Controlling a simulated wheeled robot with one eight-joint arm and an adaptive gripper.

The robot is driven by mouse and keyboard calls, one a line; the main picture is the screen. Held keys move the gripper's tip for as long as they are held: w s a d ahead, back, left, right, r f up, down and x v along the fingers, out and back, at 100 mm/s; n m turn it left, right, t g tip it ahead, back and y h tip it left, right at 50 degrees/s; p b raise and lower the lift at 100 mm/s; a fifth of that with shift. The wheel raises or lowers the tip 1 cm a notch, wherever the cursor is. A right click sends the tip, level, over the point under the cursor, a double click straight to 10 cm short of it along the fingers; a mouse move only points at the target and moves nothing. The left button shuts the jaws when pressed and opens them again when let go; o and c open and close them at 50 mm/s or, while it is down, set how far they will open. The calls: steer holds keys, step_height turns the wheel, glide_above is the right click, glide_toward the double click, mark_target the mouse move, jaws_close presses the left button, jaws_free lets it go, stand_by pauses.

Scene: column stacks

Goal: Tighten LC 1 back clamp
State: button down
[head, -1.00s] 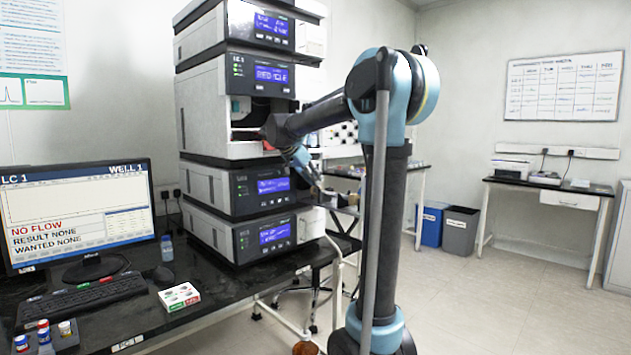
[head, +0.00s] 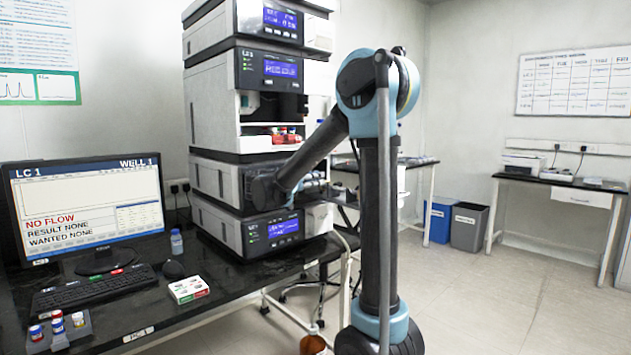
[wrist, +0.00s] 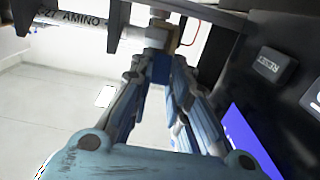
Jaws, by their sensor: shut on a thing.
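The LC 1 stack (head: 248,110) stands on the black bench in the head view. My gripper (head: 318,184) is at the right side of its lower modules, partly hidden by my own arm. In the wrist view my gripper (wrist: 160,72) has its fingers closed in on a small blue piece at a clamp (wrist: 157,38) with a white part and a brass-coloured part. A column (wrist: 75,19) marked "AMINO" runs left from there, through dark brackets (wrist: 117,22). The fingertips partly cover what they hold, and how tight the clamp sits cannot be told.
A dark module front (wrist: 285,70) with a button and a blue screen lies close to the right of my fingers. The monitor (head: 85,205) reads "NO FLOW". A small box (head: 188,289) and vials (head: 57,325) are on the bench. The floor at right is open.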

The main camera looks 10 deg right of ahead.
steer(key=shift+f+h, duration=0.15)
steer(key=shift+h, duration=0.15)
steer(key=c, duration=1.5)
jaws_free()
steer(key=shift+a, duration=0.1)
steer(key=v, duration=1.2)
steer(key=shift+f, duration=0.1)
steer(key=shift+s, duration=0.1)
